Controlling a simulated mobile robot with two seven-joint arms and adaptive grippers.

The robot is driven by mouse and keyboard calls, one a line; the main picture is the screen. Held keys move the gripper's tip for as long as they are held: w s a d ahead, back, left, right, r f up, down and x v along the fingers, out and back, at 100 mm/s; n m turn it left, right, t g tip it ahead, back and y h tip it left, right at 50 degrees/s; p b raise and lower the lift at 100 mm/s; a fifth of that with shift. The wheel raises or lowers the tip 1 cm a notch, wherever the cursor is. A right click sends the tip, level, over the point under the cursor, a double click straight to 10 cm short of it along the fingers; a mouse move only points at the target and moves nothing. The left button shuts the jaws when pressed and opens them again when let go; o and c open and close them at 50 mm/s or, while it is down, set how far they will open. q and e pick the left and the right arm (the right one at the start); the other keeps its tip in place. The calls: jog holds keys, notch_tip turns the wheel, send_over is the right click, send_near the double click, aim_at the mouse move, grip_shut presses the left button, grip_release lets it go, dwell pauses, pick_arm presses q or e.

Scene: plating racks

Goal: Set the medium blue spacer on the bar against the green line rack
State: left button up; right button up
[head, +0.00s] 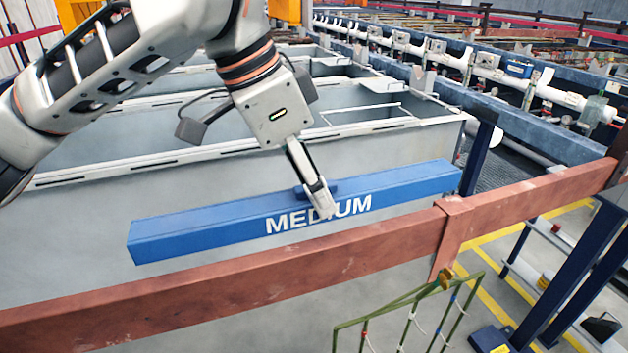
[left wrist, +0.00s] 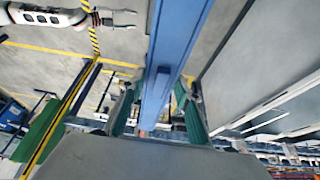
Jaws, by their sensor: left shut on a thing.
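The medium blue spacer (head: 215,228) is a long blue beam with white MEDIUM lettering. My left gripper (head: 319,203) is shut on it near its middle, at a small raised grip. In the left wrist view the spacer (left wrist: 180,45) runs between the two fingers. The red-brown bar (head: 250,283) crosses in front of the spacer, roughly parallel to it; I cannot tell how far apart they are. The green line rack (head: 400,310) hangs at the bar, below and right of the spacer, its lower part cut off. My right gripper (left wrist: 124,19) is small in the left wrist view, fingers apart and empty.
Grey tanks (head: 100,185) stand behind the spacer. A collar (head: 452,225) wraps the bar right of centre. A dark blue post (head: 479,158) stands near the spacer's right end. Yellow floor lines and blue frames lie at the right. The bar's left part looks bare.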

aim_at(318, 243)
pick_arm(q)
jog(key=shift+f, duration=4.5)
jog(key=o, duration=1.3)
jog(key=shift+c, duration=0.2)
